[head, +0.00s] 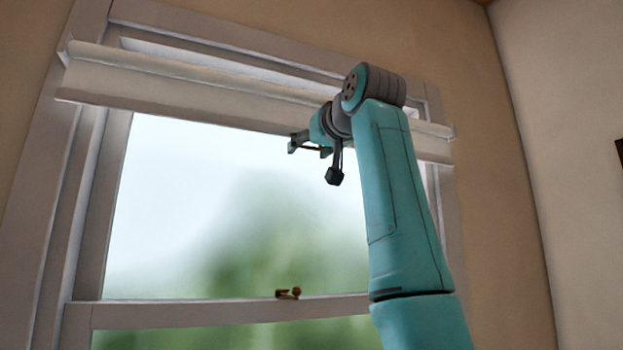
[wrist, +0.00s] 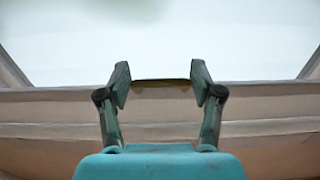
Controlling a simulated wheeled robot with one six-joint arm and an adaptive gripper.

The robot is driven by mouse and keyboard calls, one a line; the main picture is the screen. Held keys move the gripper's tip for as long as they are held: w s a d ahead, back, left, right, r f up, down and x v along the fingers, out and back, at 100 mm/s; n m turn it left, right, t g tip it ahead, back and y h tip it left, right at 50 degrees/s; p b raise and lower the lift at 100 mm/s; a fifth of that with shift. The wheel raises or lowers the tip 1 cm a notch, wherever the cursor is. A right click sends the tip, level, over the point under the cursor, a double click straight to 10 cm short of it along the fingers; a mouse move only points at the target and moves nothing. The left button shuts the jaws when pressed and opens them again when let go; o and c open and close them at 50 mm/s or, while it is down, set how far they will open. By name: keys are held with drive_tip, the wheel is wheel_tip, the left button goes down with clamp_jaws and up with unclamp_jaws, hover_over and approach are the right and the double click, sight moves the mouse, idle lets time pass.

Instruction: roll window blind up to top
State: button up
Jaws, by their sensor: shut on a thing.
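The window blind (head: 180,88) is a pale band across the top of the window in the head view, with its lower edge just below the roller and most of the glass bare beneath. My gripper (head: 309,147) is at the blind's lower edge, right of its middle. In the wrist view my gripper (wrist: 160,84) has its two fingers at the ends of a narrow dark olive pull bar (wrist: 160,82) and is shut on it. The blind (wrist: 50,108) runs across the lower part of that view. The arm hides part of the blind's right side in the head view.
The window frame (head: 88,200) surrounds the glass. A sash rail (head: 200,311) with a small brass latch (head: 288,293) crosses lower down. The space before the glass left of my arm is clear.

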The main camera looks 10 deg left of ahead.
drive_tip(key=shift+w+d+r, duration=0.15)
drive_tip(key=shift+d+r, duration=0.05)
drive_tip(key=shift+r, duration=0.7)
drive_tip(key=o, duration=1.4)
drive_tip(key=shift+w, duration=0.1)
drive_tip(key=v, duration=1.2)
